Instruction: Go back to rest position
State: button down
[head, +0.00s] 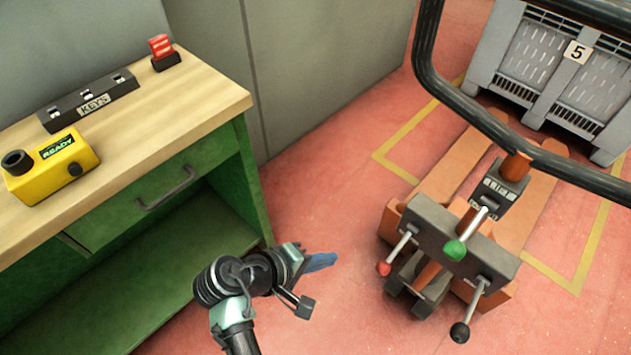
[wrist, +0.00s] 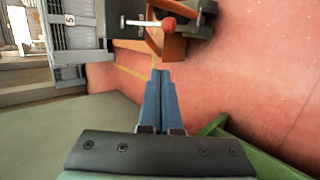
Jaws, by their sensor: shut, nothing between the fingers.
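My gripper (head: 321,262) is in front of the green cabinet's right corner in the head view, over the red floor. Its blue fingers point to the right. In the wrist view my gripper (wrist: 161,75) shows its two blue fingers pressed together with nothing between them. It touches nothing that I can see.
A green workbench (head: 185,190) with a wooden top stands at left, bearing a yellow box (head: 52,168), a key rack (head: 88,99) and a red item (head: 163,50). An orange pallet jack (head: 450,240) and a grey crate (head: 560,70) stand right. Open floor lies between.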

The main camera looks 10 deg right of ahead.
jog(key=w+a+r+m+t+y, duration=0.2)
jog(key=w+r+t, duration=0.4)
jog(key=r, duration=0.7)
jog(key=w+a+r+m+t+y, duration=0.3)
jog(key=w+r, duration=0.5)
jog(key=r, duration=0.6)
jog(key=s+r+t+y, duration=0.15)
jog(key=r+t, duration=0.25)
jog(key=r, duration=0.5)
jog(key=s+r+t, duration=0.2)
jog(key=r+t, duration=0.1)
jog(key=r, duration=0.6)
jog(key=s+a+r+m+t+y+p, duration=0.1)
jog(key=s+r+t, duration=0.3)
jog(key=s+r, duration=0.5)
jog(key=s+r+m+t+y+p, duration=0.1)
jog(key=s+r+t+p, duration=0.3)
jog(key=r, duration=0.8)
notch_tip(320, 180, up, 15)
jog(key=p, duration=1.2)
jog(key=shift+a+f+g+p, duration=0.2)
jog(key=shift+g+p, duration=0.1)
jog(key=shift+g, duration=0.1)
jog(key=shift+d, duration=0.1)
